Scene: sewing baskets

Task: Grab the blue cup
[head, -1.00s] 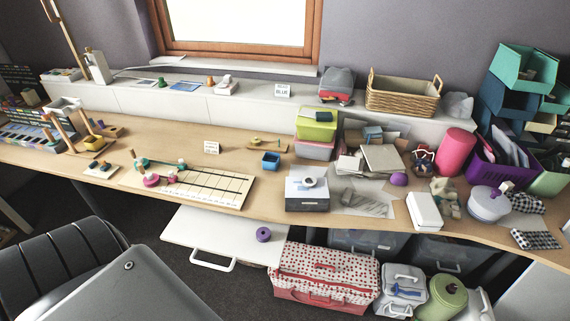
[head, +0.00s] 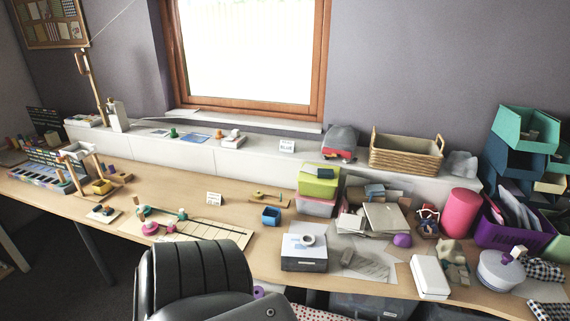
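A small blue cup (head: 271,216), squarish with an open top, stands upright on the wooden table (head: 215,258), near its middle. A white box with a dark front (head: 304,253) stands in front of it to the right. A small white sign (head: 214,198) stands to its left. Neither of my grippers shows in the head view.
A cream board (head: 190,231) with coloured pieces lies left of the cup. Green and pink boxes (head: 318,185) stand to its right. Bare tabletop lies around the cup.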

